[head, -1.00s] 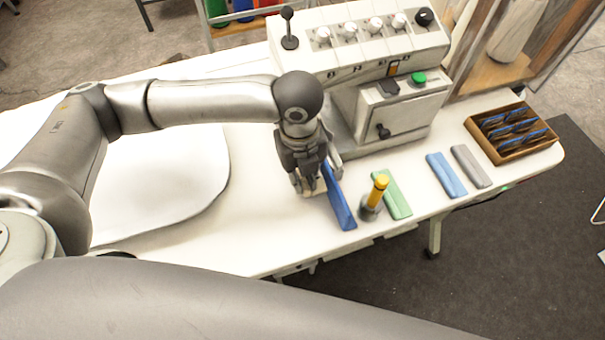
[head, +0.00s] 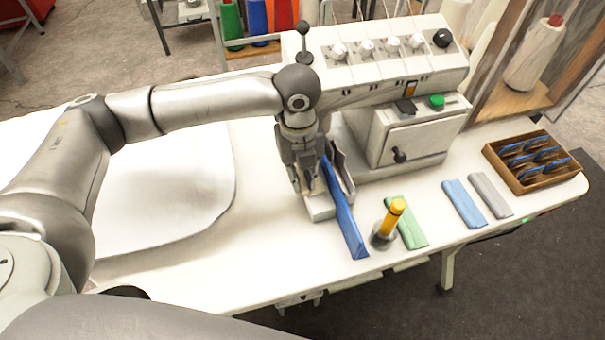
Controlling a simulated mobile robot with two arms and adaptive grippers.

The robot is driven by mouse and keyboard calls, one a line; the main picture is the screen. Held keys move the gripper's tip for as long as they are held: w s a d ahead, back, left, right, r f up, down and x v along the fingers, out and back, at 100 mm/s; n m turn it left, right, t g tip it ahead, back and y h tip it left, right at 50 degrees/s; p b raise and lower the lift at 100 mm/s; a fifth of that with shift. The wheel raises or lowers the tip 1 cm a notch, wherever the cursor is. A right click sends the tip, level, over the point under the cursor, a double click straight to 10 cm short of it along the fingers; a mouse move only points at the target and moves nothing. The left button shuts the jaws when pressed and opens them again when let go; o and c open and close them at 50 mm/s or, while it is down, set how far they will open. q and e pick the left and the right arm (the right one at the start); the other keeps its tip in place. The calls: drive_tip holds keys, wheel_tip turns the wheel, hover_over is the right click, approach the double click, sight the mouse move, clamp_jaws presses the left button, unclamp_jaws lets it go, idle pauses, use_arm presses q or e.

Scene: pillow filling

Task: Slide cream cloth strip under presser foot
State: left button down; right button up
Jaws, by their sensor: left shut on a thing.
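My left gripper (head: 310,190) is at the left end of the sewing machine (head: 400,130), pointing down. It is shut on the cream cloth strip, which is mostly hidden by the fingers and hard to tell from the pale surfaces there. The presser foot is hidden behind my gripper and wrist, so I cannot tell whether the strip lies under it. A dark blue strip (head: 347,228) lies just right of the fingers, running toward the table's front edge. My right gripper is out of view.
A yellow-topped tool in a grey holder (head: 385,232) stands on the white table (head: 260,255). Green (head: 408,226), light blue (head: 464,203) and grey (head: 491,194) strips lie to its right. A wooden tray (head: 537,162) sits at the right end. The front-left table is clear.

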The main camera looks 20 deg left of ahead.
use_arm(q)
drive_tip(key=c, duration=1.3)
unclamp_jaws()
drive_tip(key=shift+c, duration=0.2)
wheel_tip(320, 180, up, 12)
drive_tip(key=shift+a, duration=0.15)
drive_tip(key=shift+s+f, duration=0.1)
